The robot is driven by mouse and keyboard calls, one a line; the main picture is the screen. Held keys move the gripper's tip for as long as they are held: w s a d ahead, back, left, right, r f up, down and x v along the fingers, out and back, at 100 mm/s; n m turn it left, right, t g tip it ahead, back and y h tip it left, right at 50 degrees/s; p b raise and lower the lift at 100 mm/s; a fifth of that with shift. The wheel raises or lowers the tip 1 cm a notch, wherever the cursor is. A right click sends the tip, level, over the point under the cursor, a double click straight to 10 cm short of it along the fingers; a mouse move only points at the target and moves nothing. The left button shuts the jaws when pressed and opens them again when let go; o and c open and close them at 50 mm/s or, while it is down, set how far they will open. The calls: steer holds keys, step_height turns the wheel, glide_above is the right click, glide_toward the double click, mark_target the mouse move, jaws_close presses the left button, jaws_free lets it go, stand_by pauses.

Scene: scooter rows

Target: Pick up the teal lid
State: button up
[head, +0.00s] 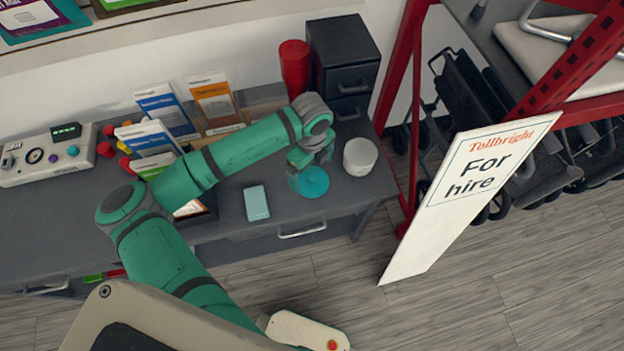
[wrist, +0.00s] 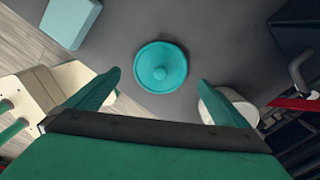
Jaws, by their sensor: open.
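My gripper (head: 303,168) is above the lid in the head view, pointing down. In the wrist view my gripper (wrist: 155,80) is open with nothing between its two green fingers. The exact height of the fingers over the lid is hard to tell.
A white round pot (head: 360,157) stands just right of the lid. A pale teal box or device (head: 256,203) lies to its left. A red cylinder (head: 295,68), black drawers (head: 343,55) and leaflets (head: 163,110) stand behind. A "For hire" board (head: 465,190) stands to the right.

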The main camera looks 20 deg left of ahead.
mark_target(310, 176)
steer(key=f, duration=0.5)
steer(key=shift+w+a, duration=0.15)
steer(key=shift+a, duration=0.05)
steer(key=c, duration=0.9)
steer(key=shift+r, duration=0.1)
steer(key=shift+c, duration=0.2)
